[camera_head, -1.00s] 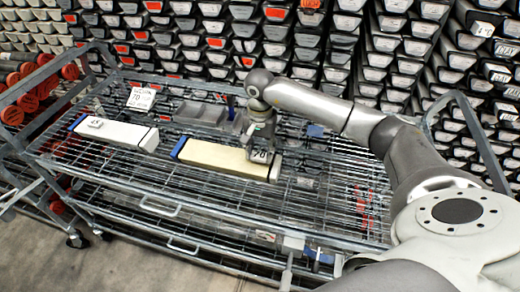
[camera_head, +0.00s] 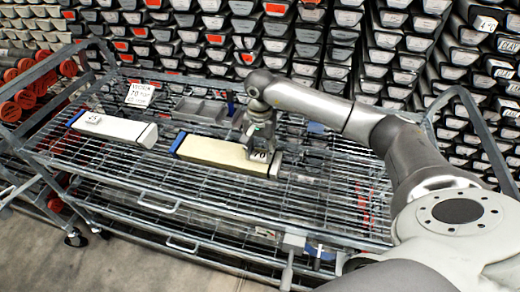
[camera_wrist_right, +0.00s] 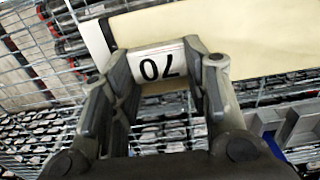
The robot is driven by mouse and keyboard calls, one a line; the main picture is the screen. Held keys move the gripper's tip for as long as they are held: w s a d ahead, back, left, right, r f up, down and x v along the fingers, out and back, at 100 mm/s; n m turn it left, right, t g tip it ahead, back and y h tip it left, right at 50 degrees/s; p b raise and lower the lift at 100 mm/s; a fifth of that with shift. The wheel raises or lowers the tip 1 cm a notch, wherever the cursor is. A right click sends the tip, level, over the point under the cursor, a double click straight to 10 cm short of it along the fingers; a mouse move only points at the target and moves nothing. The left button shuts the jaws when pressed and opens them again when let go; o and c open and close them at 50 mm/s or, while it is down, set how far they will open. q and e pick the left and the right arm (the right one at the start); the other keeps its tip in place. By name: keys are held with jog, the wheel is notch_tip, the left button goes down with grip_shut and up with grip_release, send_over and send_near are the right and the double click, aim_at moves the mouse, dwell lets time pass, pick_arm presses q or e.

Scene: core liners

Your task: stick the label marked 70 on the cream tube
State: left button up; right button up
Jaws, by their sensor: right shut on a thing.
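The cream tube (camera_head: 210,150) lies on the wire cart, with a blue cap at its left end and a dark rim at its right end. It also shows in the wrist view (camera_wrist_right: 240,30). My right gripper (camera_head: 262,144) is over the tube's right end. Its fingers (camera_wrist_right: 156,58) are shut on the white label marked 70 (camera_wrist_right: 158,68), which also shows in the head view (camera_head: 262,156). The label is at the tube's surface; I cannot tell whether it touches. My left gripper is not in view.
A white tube (camera_head: 125,131) with a blue cap and a small numbered label (camera_head: 93,119) lies to the left on the cart (camera_head: 150,185). A grey tray (camera_head: 200,110) and a printed card (camera_head: 140,93) stand behind. The cart's front wire shelf is clear.

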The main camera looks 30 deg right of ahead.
dwell(0.3)
jog(key=o, duration=1.8)
jog(key=shift+r, duration=0.1)
jog(key=shift+r+p, duration=1.85)
jog(key=shift+r, duration=1.5)
